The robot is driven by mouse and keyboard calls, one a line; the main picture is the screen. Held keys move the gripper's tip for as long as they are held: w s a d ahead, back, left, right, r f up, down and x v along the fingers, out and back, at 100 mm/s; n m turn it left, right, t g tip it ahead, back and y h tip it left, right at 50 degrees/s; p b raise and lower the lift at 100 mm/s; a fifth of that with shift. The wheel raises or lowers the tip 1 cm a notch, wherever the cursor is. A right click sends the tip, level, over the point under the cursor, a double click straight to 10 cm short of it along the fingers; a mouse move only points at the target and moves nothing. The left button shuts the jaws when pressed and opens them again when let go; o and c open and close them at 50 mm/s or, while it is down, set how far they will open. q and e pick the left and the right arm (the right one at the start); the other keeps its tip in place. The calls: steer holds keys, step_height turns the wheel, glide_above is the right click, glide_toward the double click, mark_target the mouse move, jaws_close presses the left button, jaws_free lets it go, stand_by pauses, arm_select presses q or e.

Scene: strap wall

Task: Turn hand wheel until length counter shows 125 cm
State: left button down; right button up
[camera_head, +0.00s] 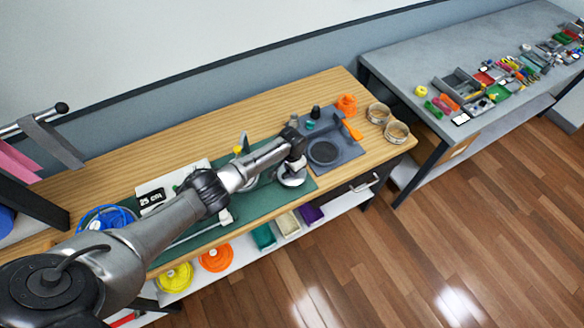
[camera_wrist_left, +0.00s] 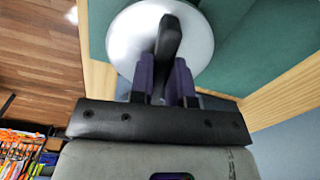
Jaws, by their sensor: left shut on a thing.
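The hand wheel (camera_head: 291,179) is a pale disc at the front of the green mat, partly hidden under my left wrist. In the left wrist view the wheel (camera_wrist_left: 128,38) fills the top middle, and its dark handle (camera_wrist_left: 168,35) stands between the purple fingers. My left gripper (camera_wrist_left: 166,65) is shut on this handle. A black label (camera_head: 151,198) with white characters reads "25 cm" on a white panel at the left of the bench; I cannot tell whether a digit before it is hidden. My right gripper is in neither view.
A grey tray (camera_head: 345,155) with a dark round recess and orange tools lies right of the wheel. Two round tins (camera_head: 397,132) stand at the bench's right end. Coloured spools (camera_head: 215,257) and bins sit on the shelf below. A blue spool (camera_head: 108,217) is at left.

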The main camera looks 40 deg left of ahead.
arm_select(q)
steer(key=m, duration=0.3)
steer(key=shift+m, duration=0.3)
steer(key=m, duration=0.3)
steer(key=shift+m, duration=0.3)
steer(key=m+b, duration=0.1)
steer(key=m, duration=0.5)
steer(key=shift+m, duration=0.3)
steer(key=m+b, duration=0.1)
steer(key=m, duration=0.2)
steer(key=m+b, duration=0.1)
steer(key=m, duration=0.2)
steer(key=shift+m, duration=0.4)
steer(key=shift+m+b, duration=0.4)
steer(key=shift+m, duration=1.1)
steer(key=c, duration=1.1)
jaws_free()
